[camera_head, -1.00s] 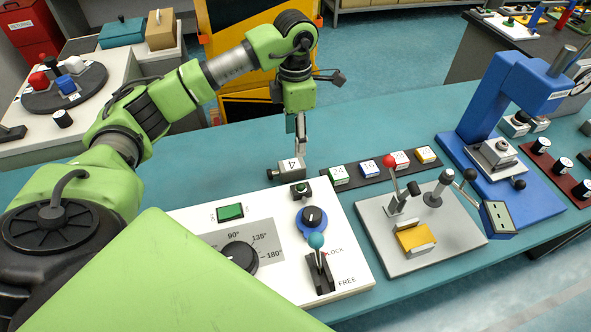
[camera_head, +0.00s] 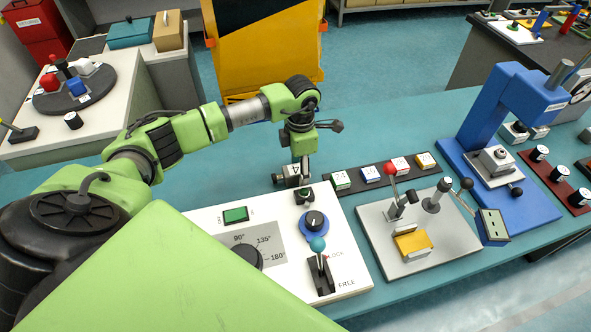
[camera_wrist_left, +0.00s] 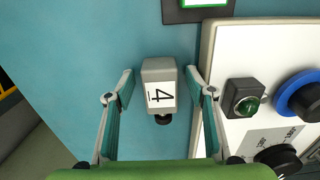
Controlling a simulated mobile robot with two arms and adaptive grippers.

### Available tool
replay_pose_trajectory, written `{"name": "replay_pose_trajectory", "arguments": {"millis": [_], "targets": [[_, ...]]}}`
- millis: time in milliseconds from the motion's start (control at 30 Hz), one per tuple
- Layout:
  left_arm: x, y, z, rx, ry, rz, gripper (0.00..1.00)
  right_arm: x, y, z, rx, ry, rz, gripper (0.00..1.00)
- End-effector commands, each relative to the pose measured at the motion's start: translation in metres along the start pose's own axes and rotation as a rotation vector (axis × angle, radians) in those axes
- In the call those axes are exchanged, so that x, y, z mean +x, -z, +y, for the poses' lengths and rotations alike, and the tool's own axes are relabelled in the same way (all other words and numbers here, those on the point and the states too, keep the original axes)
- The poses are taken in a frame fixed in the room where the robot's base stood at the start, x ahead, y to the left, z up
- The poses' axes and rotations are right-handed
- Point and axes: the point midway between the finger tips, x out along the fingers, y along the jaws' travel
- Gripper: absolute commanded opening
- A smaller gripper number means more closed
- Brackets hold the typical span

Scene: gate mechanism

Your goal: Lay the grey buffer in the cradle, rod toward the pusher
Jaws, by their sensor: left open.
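The grey buffer (camera_head: 285,176) is a small grey block with a white label "4" and a short black rod end. It lies on the teal bench behind the white control panel, with the rod toward the left in the head view. My left gripper (camera_head: 299,168) points down over it and partly hides it. In the left wrist view, the buffer (camera_wrist_left: 158,75) sits between the two spread fingers, with visible gaps on both sides; its rod points toward the bottom. The yellow cradle (camera_head: 412,243) stands empty on a grey plate, near a red-knobbed lever (camera_head: 397,195). I cannot tell which part is the pusher.
The white panel (camera_head: 215,218) with a dial, blue knob and teal-tipped lever (camera_head: 318,262) lies in front of the buffer. A dark strip (camera_head: 354,184) with several numbered blocks lies to its right. A blue press (camera_head: 500,130) stands farther right. Bench left of the buffer is clear.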

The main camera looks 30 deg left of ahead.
Motion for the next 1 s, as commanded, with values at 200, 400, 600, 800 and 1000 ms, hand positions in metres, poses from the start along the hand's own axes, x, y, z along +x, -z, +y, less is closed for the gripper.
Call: {"name": "replay_pose_trajectory", "arguments": {"millis": [200,400,600,800,1000], "targets": [[0.0,0.0,0.0,0.0,0.0,0.0,0.16,0.0,0.0,0.0,0.0,0.0,0.0,0.0],[-0.001,-0.001,0.0,0.0,-0.001,-0.002,0.0,0.0,0.0,0.001,-0.001,-0.001,0.0,0.0],[-0.003,-0.001,0.001,0.0,-0.002,-0.002,0.0,0.001,-0.001,0.004,-0.003,-0.004,0.0,0.0],[-0.018,-0.002,0.001,0.001,-0.003,-0.005,0.0,0.005,-0.001,0.005,-0.004,-0.006,0.0,0.0],[-0.047,0.0,-0.014,0.005,-0.003,-0.004,0.0,0.016,-0.002,0.006,-0.004,-0.006,0.0,0.0]]}}
